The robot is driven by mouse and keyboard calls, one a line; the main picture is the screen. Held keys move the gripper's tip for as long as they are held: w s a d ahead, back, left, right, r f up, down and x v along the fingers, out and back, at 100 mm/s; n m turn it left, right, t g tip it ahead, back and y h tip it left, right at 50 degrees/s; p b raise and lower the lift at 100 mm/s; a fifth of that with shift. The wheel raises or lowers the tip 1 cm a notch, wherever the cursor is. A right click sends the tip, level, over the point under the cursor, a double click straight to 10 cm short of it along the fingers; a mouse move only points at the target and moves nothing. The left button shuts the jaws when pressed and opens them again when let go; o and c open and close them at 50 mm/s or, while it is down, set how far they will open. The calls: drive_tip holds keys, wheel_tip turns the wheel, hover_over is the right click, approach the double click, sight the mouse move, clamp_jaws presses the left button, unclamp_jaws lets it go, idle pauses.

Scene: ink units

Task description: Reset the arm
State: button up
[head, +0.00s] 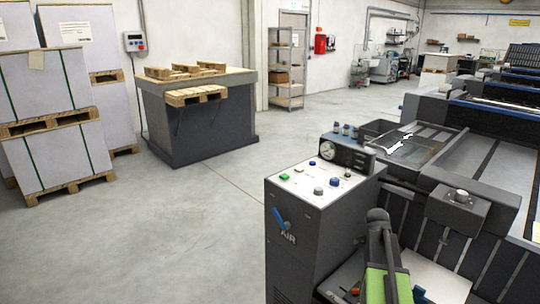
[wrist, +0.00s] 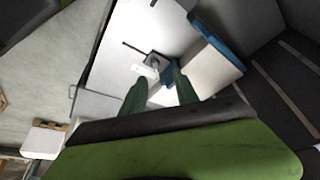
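My gripper (wrist: 158,86) shows in the wrist view as two dark green fingers with a clear gap between them. It is open, and I see nothing held. Beyond the fingertips are a pale panel (wrist: 122,58) and a small grey knob-like part (wrist: 156,60); I cannot tell how far they are. In the head view my green and black arm is at the bottom right, in front of the press and beside the air unit (head: 300,235). The gripper fingers cannot be made out there.
The dark press (head: 470,160) fills the right side. Stacked paper on pallets (head: 60,185) stands at the left, and a grey block with wooden pallets (head: 205,130) stands behind. A shelf (head: 284,75) is against the back wall. The floor (head: 180,230) at left centre is clear.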

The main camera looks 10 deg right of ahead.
drive_tip(key=w+a+n+t, duration=0.1)
drive_tip(key=w+a+n, duration=0.25)
drive_tip(key=a, duration=1.15)
drive_tip(key=s+a+f+n+y, duration=0.1)
drive_tip(key=s+a+n+y, duration=0.15)
drive_tip(key=a+n, duration=0.7)
drive_tip(key=s+a+f+n+y, duration=0.1)
drive_tip(key=s+a+n+y, duration=0.15)
drive_tip(key=a+n, duration=0.75)
wheel_tip(320, 180, up, 16)
drive_tip(key=a+m+p, duration=0.2)
drive_tip(key=m+p, duration=0.1)
drive_tip(key=p, duration=1.3)
drive_tip(key=shift+s+a+r, duration=0.2)
drive_tip(key=shift+s, duration=0.1)
